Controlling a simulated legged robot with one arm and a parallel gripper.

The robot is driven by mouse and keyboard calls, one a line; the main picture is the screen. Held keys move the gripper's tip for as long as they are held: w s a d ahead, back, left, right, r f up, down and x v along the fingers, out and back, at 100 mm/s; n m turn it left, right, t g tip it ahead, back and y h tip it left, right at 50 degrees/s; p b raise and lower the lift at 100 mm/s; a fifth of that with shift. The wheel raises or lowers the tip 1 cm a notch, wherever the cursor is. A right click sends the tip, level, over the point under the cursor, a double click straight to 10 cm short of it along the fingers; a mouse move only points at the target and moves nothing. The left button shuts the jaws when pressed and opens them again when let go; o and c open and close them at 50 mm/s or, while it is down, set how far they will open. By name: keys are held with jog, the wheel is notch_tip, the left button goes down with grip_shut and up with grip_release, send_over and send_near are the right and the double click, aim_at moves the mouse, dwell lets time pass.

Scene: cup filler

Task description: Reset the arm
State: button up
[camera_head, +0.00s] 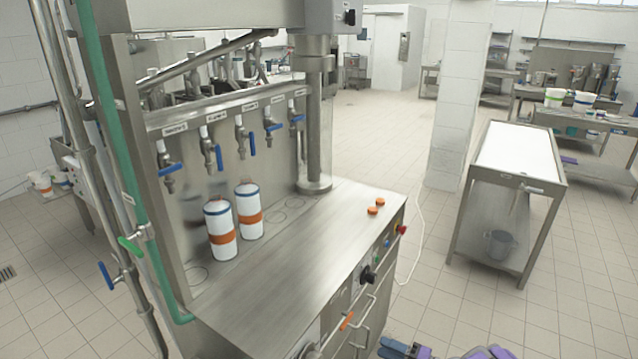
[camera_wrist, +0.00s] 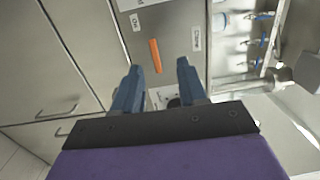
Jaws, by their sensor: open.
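My gripper (camera_wrist: 160,85) shows in the wrist view with its two blue fingers spread apart and nothing between them. Beyond the fingers is the front panel of the steel filling machine, with an orange handle (camera_wrist: 156,56) on it. In the head view, part of my purple and blue arm (camera_head: 445,350) shows at the bottom edge, in front of and below the machine. Two white cups with orange bands, a left cup (camera_head: 220,229) and a right cup (camera_head: 249,211), stand upright on the machine's counter (camera_head: 300,255) below the taps.
Several blue-handled taps (camera_head: 243,135) line the machine's back panel. Two orange caps (camera_head: 376,206) lie at the counter's right end. A red knob (camera_head: 403,229) sticks out at the counter's front corner. A steel table (camera_head: 520,150) stands at right, with open tiled floor between.

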jog(key=w+a+r+n+g+y, duration=0.1)
jog(key=a+r+n+g+y, duration=0.2)
jog(key=a+r, duration=0.7)
jog(key=s+a+r+n+g+h, duration=0.3)
jog(key=s+a+r+n+g, duration=0.3)
jog(key=s+a+r+g, duration=1)
jog(key=s+d+r+t+h, duration=0.1)
jog(key=s+d+t+h, duration=0.15)
jog(key=s+h, duration=0.45)
jog(key=s+d+r+t+h, duration=0.2)
jog(key=s+d+h, duration=0.15)
jog(key=s, duration=0.65)
jog(key=s+d+f+m+t+h, duration=0.1)
jog(key=s+d+m+t+h, duration=0.1)
jog(key=s+d+h, duration=0.2)
jog(key=s+d, duration=0.3)
jog(key=d, duration=0.4)
jog(key=shift+s+f+t+h, duration=0.2)
jog(key=shift+t+h, duration=0.15)
